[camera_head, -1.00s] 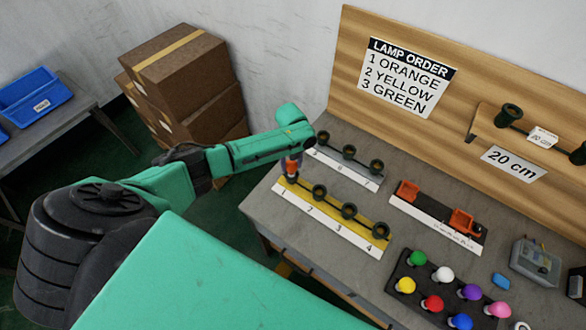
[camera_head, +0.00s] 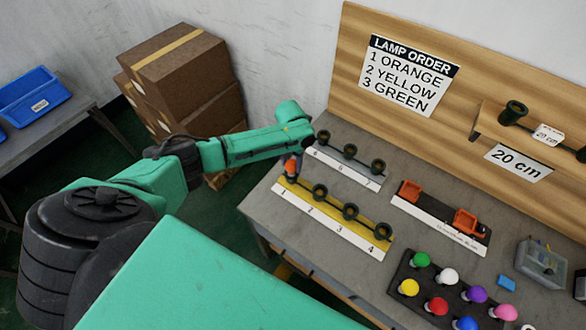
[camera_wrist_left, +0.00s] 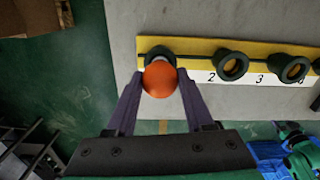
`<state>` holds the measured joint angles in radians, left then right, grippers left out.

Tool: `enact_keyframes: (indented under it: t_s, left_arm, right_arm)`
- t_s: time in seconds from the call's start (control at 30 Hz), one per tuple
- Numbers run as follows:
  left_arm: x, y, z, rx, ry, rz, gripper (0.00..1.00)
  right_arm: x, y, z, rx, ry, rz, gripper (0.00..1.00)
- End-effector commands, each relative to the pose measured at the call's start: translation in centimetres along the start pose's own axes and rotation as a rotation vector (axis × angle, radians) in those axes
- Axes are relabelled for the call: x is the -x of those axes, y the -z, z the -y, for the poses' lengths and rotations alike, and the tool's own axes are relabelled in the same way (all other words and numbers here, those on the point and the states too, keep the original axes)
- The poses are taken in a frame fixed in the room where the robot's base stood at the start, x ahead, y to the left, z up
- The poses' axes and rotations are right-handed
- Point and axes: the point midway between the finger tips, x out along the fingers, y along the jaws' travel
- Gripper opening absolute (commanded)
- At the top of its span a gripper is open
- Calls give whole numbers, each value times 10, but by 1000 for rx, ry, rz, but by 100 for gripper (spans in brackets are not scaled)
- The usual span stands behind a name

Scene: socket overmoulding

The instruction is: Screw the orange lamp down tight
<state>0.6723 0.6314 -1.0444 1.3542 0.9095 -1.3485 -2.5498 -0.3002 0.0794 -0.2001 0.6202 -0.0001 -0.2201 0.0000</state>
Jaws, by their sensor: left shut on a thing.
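The orange lamp (camera_wrist_left: 160,80) is at the socket marked 1 (camera_wrist_left: 158,52), at the left end of the yellow strip (camera_head: 334,220). In the wrist view my left gripper (camera_wrist_left: 160,76) has a finger on each side of the orange bulb and is shut on it. In the head view the orange lamp (camera_head: 291,169) shows upright below my left wrist, with the gripper (camera_head: 294,160) around it, partly hidden. The lamp's base is hidden, so how deep it sits cannot be told. My right gripper is not in view.
Empty sockets (camera_head: 350,212) continue along the yellow strip. A second socket strip (camera_head: 344,165) stands close behind. A black tray (camera_head: 400,259) of coloured lamps is at the front right. The order sign (camera_head: 408,75) lists orange, yellow, green. Cardboard boxes (camera_head: 185,85) stand beyond my left arm.

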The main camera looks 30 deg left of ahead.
Motion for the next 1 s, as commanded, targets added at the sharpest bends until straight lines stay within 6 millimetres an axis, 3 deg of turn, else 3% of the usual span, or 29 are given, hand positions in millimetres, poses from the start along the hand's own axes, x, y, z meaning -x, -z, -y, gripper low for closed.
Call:
enact_keyframes:
  t_s: [0.23,0.47,0.67,0.7,0.77,1.0]
  left_arm:
    - [0,0,0,-19,0,-1,10]
    - [-2,0,0,-384,-1,0,10]
    - [0,0,1,-406,1,-1,10]
    - [0,0,1,-405,1,-1,64]
    - [0,0,1,-405,1,-1,87]
    - [0,0,1,-403,1,-1,88]
  right_arm:
    - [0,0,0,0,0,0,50]
    - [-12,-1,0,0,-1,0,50]
    - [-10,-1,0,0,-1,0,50]
    - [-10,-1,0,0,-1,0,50]
    - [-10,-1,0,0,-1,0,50]
    - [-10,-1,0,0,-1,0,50]
